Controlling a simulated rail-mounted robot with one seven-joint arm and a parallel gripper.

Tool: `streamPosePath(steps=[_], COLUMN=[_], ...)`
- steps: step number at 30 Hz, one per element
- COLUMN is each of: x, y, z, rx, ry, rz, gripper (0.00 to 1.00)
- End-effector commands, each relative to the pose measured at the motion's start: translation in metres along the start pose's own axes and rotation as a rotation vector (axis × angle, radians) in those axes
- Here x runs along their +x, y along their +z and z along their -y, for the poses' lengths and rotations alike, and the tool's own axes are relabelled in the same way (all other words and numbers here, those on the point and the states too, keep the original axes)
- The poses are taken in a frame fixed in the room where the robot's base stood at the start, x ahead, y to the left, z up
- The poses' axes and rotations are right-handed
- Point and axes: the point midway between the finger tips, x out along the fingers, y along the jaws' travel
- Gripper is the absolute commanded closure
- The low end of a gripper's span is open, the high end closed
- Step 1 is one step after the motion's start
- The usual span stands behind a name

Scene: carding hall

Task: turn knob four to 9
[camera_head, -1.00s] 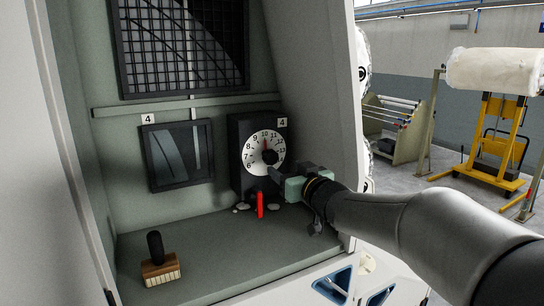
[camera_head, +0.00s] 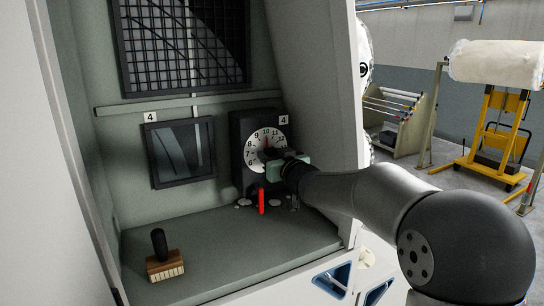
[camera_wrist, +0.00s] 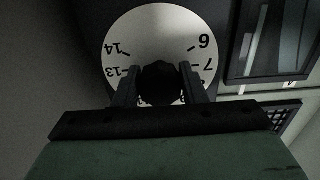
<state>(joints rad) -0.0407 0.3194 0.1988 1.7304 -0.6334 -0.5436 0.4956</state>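The knob four dial (camera_head: 251,147) is a white numbered disc on a black box with a "4" label (camera_head: 283,119). A red pointer mark (camera_head: 267,141) stands near the 10. The black knob (camera_wrist: 162,84) is at the dial's middle in the wrist view, with 6, 7, 13 and 14 readable upside down around it. My gripper (camera_head: 279,155) is at the dial and covers its lower right part. In the wrist view my gripper's fingers (camera_wrist: 160,88) lie on both sides of the knob. I cannot tell whether they press on it.
A red lever (camera_head: 262,201) stands just below the dial box. A wooden brush (camera_head: 164,266) with a black handle sits on the shelf (camera_head: 220,237) at the front left. A dark framed window (camera_head: 180,155) is left of the dial. The cabinet's side wall (camera_head: 318,110) is close on the right.

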Motion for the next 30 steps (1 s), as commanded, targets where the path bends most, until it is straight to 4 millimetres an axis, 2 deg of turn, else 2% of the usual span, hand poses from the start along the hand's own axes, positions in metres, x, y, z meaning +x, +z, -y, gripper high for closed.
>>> streamPosePath(steps=[11,30], x=[-0.0003,-0.0002], y=[0.0017,0.0028], z=[0.0000,-0.0007], rx=[-0.030,-0.418], ry=[0.000,0.000], rz=[0.000,0.001], gripper=[0.85,0.85])
